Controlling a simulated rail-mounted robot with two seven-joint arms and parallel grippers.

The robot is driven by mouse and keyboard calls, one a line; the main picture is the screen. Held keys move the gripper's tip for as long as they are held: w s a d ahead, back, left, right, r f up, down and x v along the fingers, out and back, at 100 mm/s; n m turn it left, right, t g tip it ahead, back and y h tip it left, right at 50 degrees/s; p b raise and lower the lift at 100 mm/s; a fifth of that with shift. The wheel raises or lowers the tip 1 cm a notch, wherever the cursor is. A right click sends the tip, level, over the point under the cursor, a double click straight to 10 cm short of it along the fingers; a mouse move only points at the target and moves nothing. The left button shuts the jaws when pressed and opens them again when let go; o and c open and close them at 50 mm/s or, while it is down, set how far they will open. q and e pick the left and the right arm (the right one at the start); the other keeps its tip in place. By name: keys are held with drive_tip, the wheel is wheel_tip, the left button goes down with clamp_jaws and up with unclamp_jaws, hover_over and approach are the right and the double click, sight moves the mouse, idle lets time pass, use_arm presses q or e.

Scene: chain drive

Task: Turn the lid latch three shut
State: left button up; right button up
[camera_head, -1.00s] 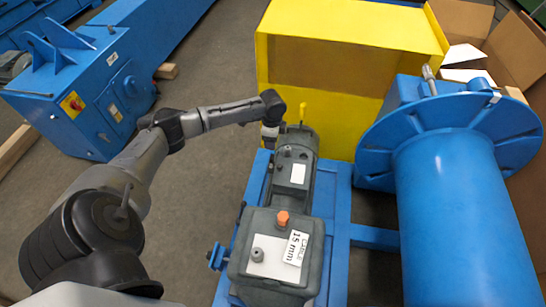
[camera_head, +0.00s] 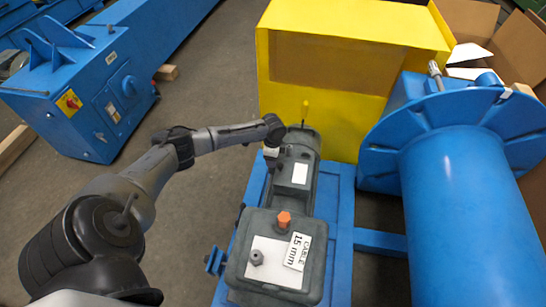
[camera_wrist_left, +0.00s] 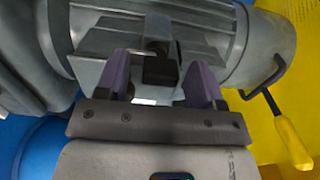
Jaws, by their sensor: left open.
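A small black block (camera_wrist_left: 160,66), possibly the lid latch, stands on the grey box on the side of the motor. It is between the two purple fingers of my left gripper (camera_wrist_left: 158,80), which is open with a gap on each side of the block. In the head view my left gripper (camera_head: 271,153) is at the left side of the grey motor (camera_head: 299,165), near its far end. The latch cannot be made out in the head view. No right gripper shows.
A yellow cabinet (camera_head: 345,65) stands just behind the motor. A yellow-handled lever (camera_wrist_left: 290,143) is to the right in the wrist view. A gearbox (camera_head: 283,278) with an orange cap is in front, and a large blue drum (camera_head: 465,210) is at the right.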

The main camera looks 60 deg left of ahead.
use_arm(q)
drive_tip(key=shift+c, duration=0.4)
drive_tip(key=c, duration=0.9)
drive_tip(key=shift+o, duration=0.2)
drive_tip(key=shift+r+p, duration=0.2)
drive_tip(key=shift+p, duration=0.45)
drive_tip(key=n+p, duration=0.6)
drive_tip(key=p, duration=0.1)
drive_tip(key=shift+s+r, duration=0.1)
drive_tip(key=n+p, duration=0.2)
drive_tip(key=shift+n+p, duration=0.3)
drive_tip(key=shift+n, duration=0.1)
drive_tip(key=n+p, duration=0.2)
drive_tip(key=n, duration=0.1)
drive_tip(key=shift+s+n, duration=0.1)
drive_tip(key=shift+n, duration=0.2)
drive_tip(key=n+p, duration=0.1)
drive_tip(key=n, duration=0.2)
drive_tip(key=shift+s+f+n+p, duration=0.15)
drive_tip(key=shift+n+p, duration=0.35)
drive_tip(key=shift+n, duration=0.7)
drive_tip(key=shift+f, duration=0.1)
